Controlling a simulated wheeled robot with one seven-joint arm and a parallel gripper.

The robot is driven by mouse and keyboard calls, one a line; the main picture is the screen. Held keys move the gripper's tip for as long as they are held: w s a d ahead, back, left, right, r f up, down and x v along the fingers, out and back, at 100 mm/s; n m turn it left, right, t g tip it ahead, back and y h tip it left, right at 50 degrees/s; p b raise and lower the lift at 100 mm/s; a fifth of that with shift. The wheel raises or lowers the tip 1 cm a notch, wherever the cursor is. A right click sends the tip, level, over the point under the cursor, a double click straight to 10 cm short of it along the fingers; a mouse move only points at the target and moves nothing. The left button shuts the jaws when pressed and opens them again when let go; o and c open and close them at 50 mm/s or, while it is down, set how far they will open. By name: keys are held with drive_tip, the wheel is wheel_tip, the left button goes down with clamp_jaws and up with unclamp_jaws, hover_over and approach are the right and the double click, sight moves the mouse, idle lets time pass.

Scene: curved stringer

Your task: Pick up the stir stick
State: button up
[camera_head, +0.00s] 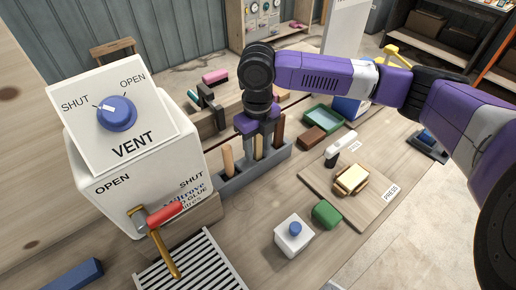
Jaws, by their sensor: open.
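A grey holder (236,181) on the bench has several upright sticks or handles in its slots. A light wooden one (228,160) stands at its left end. A tan one (258,146) stands in the middle and a brown one (279,130) at the right. I cannot tell for sure which is the stir stick. My gripper (258,130) is open and points down over the middle of the holder, at the top of the tan stick. Its fingers are small and dark here, so I cannot tell whether they touch the stick. The gripper hides the tan stick's top.
A white glue box (135,190) with a blue VENT knob (117,113) and a red-handled lever (164,215) stands at left. A white block with blue button (294,236), green block (326,213) and press board (346,200) lie in front. A green tray (325,117) is behind.

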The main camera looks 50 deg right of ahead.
clamp_jaws()
idle(0.4)
